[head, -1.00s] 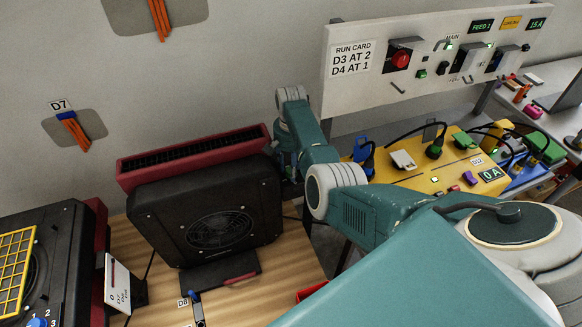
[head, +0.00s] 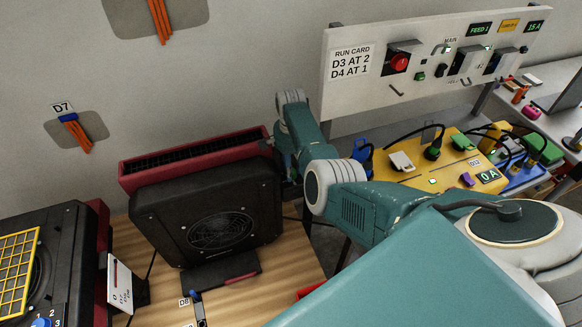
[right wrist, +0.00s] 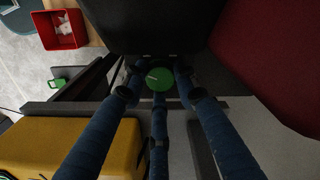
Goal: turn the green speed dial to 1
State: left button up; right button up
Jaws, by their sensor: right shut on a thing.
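The green speed dial (right wrist: 159,79) shows in the right wrist view as a round green disc with a pale mark toward its upper left. It sits on the side of a black dryer (head: 165,225) with a red back. My right gripper (right wrist: 159,92) has its blue fingers closed around the dial, one on each side and one below it. In the head view the right gripper (head: 287,163) is at the dryer's right edge, partly hidden, and the dial cannot be seen there. The dial's numbers cannot be read. My left gripper is not in view.
A yellow power box (head: 405,178) with cables and plugs stands right of the dryer. A panel with a run card (head: 349,62) reading D3 at 2, D4 at 1 is above. Another dryer with a yellow grille (head: 15,270) stands at left. A red bin (right wrist: 62,30) is beyond the gripper.

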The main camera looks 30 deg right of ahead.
jog(key=m, duration=0.5)
jog(key=shift+m+p, duration=0.3)
jog(key=shift+p, duration=0.05)
dwell(0.4)
jog(key=o, duration=0.9)
jog(key=shift+c, duration=0.2)
jog(key=shift+r, duration=0.1)
notch_tip(320, 180, up, 12)
